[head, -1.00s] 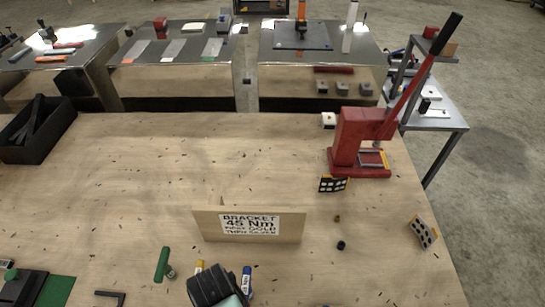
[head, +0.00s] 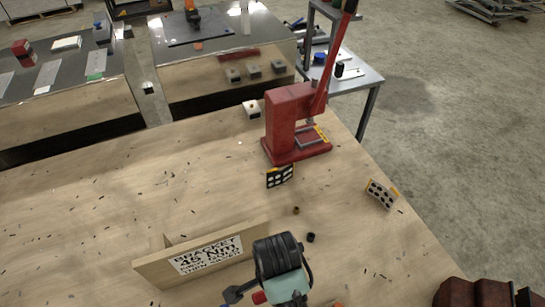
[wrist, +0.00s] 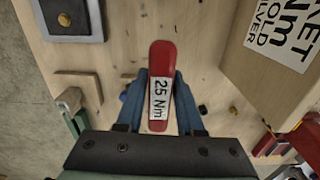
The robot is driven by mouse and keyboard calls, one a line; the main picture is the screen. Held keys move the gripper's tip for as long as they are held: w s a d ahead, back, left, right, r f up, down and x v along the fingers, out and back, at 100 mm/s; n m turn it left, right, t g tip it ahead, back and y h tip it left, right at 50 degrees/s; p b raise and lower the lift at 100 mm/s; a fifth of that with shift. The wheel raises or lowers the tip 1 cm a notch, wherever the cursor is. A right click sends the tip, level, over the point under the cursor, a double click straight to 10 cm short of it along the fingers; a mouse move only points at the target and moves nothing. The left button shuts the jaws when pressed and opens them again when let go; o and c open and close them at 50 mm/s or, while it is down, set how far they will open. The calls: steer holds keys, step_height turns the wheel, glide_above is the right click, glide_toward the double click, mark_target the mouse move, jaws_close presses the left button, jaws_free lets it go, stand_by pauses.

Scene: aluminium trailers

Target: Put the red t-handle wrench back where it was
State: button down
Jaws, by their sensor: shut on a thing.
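My gripper (wrist: 161,88) is shut on the red t-handle wrench (wrist: 161,60). In the wrist view its red bar with a white "25 Nm" label lies lengthwise between the blue fingers. Its shank is hidden beneath the bar. In the head view only a small red end of the wrench (head: 259,298) shows beside my gripper, at the bottom middle. The wrench is over the wooden table (head: 100,220), and I cannot tell how high above it. A wooden stand with a "BRACKET 45 Nm" sign (head: 207,256) is left of my gripper.
A red lever press (head: 291,122) stands at the table's far right. Two perforated plates (head: 280,176) (head: 381,194) and small dark parts (head: 310,237) lie nearer. Dark red boxes (head: 475,293) are at bottom right.

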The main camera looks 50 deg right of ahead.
steer(key=f, duration=0.4)
steer(key=shift+s+f+p, duration=0.2)
steer(key=shift+s+p, duration=0.05)
steer(key=shift+p, duration=0.05)
steer(key=shift+f, duration=1.85)
steer(key=shift+f, duration=0.15)
steer(key=c, duration=0.5)
jaws_free()
steer(key=shift+c, duration=0.2)
step_height(320, 180, up, 12)
steer(key=shift+r+b, duration=0.15)
steer(key=shift+b, duration=0.15)
steer(key=shift+w, duration=0.1)
